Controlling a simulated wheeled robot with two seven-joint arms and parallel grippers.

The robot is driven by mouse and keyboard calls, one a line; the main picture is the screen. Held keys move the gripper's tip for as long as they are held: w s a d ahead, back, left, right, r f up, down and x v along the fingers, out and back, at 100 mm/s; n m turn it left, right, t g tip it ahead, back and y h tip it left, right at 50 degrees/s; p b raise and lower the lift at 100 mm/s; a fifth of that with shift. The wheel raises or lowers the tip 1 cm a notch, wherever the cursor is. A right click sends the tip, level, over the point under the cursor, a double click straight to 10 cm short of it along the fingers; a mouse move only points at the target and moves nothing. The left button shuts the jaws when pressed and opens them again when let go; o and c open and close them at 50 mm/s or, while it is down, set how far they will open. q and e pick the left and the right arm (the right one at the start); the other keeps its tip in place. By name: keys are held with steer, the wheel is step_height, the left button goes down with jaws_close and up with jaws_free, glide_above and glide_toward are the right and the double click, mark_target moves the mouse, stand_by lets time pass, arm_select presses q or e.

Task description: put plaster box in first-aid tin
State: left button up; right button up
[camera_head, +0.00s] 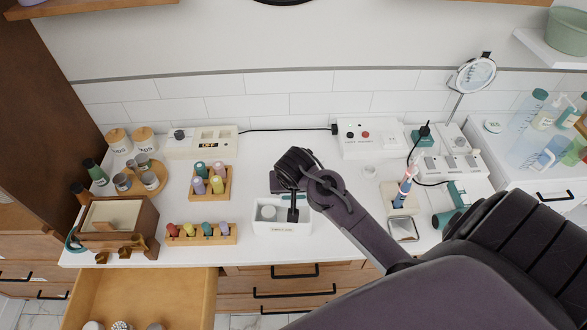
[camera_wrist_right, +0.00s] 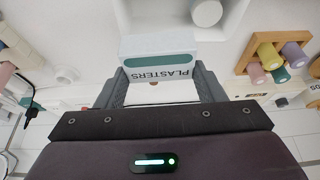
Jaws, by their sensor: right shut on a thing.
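The plaster box (camera_wrist_right: 160,62) is white with a teal stripe and the word PLASTERS. In the right wrist view it sits between the two fingers of my right gripper (camera_wrist_right: 162,82), which is shut on it. The first-aid tin (camera_head: 282,229) is an open white box near the counter's front edge. It also shows beyond the plaster box in the right wrist view (camera_wrist_right: 218,32), with a round white item inside. In the head view my right gripper (camera_head: 292,213) is over the tin's right part, and I cannot make out the plaster box there. My left gripper is not in view.
Wooden racks of coloured bottles (camera_head: 210,183) and rolls (camera_head: 200,233) stand left of the tin. A wooden box (camera_head: 117,222) is farther left. A toothbrush holder (camera_head: 399,199) and mirror tile (camera_head: 403,229) are to the right. An open drawer (camera_head: 150,290) juts out at front left.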

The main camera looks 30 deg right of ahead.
step_height(320, 180, down, 3)
steer(key=shift+a+r, duration=0.1)
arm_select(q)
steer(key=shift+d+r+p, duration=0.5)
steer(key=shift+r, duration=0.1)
arm_select(e)
step_height(320, 180, down, 4)
steer(key=shift+r, duration=0.2)
steer(key=shift+f, duration=0.15)
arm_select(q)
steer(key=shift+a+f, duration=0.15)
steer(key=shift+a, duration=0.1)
arm_select(e)
steer(key=shift+f, duration=0.45)
steer(key=o, duration=0.9)
arm_select(q)
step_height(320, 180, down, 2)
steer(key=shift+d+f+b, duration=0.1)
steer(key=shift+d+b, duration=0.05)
steer(key=shift+b, duration=1.05)
arm_select(e)
steer(key=shift+o, duration=0.2)
steer(key=v, duration=1.3)
steer(key=shift+w+r, duration=0.15)
